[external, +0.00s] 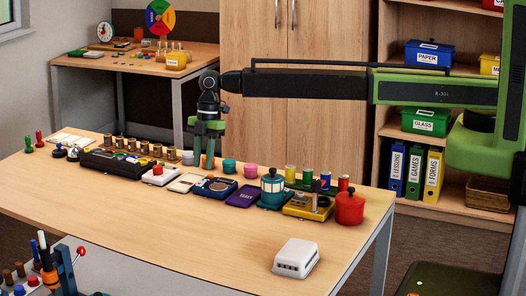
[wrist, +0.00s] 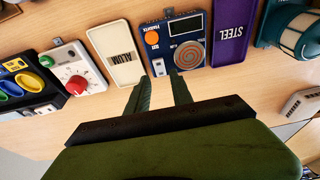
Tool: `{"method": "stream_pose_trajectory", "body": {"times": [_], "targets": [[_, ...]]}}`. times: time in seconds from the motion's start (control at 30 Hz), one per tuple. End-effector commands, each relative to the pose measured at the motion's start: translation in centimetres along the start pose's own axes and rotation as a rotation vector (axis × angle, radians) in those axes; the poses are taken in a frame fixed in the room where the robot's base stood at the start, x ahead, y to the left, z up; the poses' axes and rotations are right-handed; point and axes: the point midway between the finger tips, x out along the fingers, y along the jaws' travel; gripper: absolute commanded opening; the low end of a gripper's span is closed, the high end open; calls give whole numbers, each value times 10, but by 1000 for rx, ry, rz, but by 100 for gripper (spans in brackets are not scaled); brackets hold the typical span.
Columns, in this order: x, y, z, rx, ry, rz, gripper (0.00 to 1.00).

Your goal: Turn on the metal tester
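The metal tester looks to be the blue panel (external: 215,187) on the front table, between the cream ALUM tray (wrist: 116,50) and the purple STEEL tray (wrist: 233,32). In the wrist view the blue panel (wrist: 187,45) shows a copper spiral coil, a dark display, an orange round label and a small pale switch-like part (wrist: 158,67) at its near edge. I cannot tell the switch position or whether the display is lit. My gripper (external: 207,150) points down above the table near the tester. In the wrist view its fingers (wrist: 160,78) are apart, with nothing between them.
A white box with a red knob (wrist: 75,80) stands left of the ALUM tray. A teal lantern (external: 272,187) and a red pot (external: 349,207) stand to the right. Cups and metal cylinders line the back. The table's front strip is mostly clear, with a white box (external: 296,257) at right.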

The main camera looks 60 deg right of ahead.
Motion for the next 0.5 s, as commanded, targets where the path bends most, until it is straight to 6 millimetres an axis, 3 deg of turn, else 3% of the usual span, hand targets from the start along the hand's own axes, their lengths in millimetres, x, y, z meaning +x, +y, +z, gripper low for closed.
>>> {"method": "stream_pose_trajectory", "body": {"times": [0.03, 0.1, 0.5], "targets": [[-24, 0, -3, 0, 0, 0, 27], [-41, 0, -3, 0, 0, 0, 27], [-125, 0, -2, 1, 0, 0, 27]]}}
